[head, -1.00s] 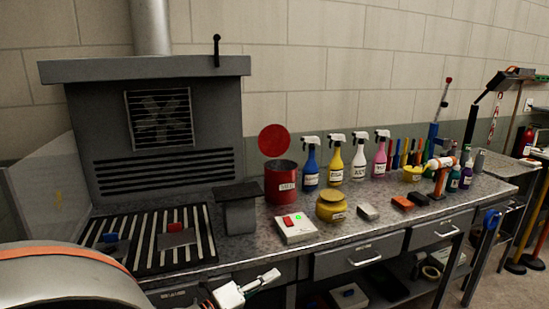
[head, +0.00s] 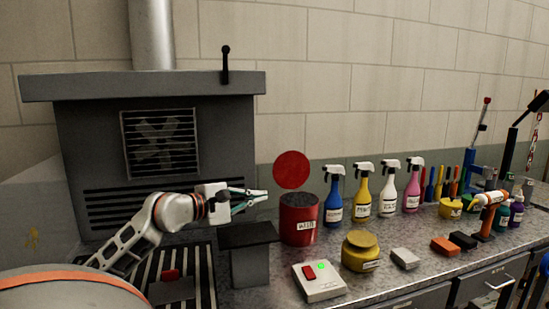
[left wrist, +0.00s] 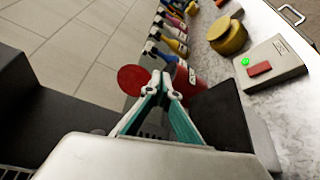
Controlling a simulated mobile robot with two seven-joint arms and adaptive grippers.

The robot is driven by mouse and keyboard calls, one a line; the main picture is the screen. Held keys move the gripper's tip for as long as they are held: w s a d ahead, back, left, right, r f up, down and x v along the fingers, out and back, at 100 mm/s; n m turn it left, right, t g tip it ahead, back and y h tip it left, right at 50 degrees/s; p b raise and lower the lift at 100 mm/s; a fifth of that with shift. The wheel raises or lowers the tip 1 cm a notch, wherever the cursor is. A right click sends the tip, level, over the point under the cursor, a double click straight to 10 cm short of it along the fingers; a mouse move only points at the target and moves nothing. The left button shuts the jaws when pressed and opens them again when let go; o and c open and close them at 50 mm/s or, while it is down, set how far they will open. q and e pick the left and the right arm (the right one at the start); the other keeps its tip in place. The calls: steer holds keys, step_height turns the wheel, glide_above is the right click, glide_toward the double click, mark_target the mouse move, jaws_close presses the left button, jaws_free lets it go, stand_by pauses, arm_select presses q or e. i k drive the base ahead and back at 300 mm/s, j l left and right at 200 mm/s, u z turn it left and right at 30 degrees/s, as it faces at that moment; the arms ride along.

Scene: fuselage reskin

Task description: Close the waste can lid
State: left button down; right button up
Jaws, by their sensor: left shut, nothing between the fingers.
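The red waste can (head: 300,222) stands on the bench, with a "WASTE" label on its front. Its round red lid (head: 291,170) stands upright, open, at the can's back rim. My left gripper (head: 264,196) is shut and empty, just left of the can at about rim height, apart from it in the head view. In the left wrist view the shut fingertips (left wrist: 166,78) point toward the lid (left wrist: 133,79) and the can (left wrist: 188,84), and partly cover them. My right gripper is not in view.
A dark-topped grey stand (head: 248,236) is left of the can, below my gripper. A switch box (head: 319,281) and a yellow jar (head: 360,251) are in front. Spray bottles (head: 334,196) stand to the right. The vented hood (head: 160,150) is behind my arm.

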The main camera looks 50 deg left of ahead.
mark_target(291, 169)
steer(key=i+j, duration=0.2)
steer(key=j, duration=0.15)
steer(key=i+j, duration=0.2)
steer(key=j, duration=0.15)
steer(key=i+j, duration=0.2)
steer(key=j, duration=0.15)
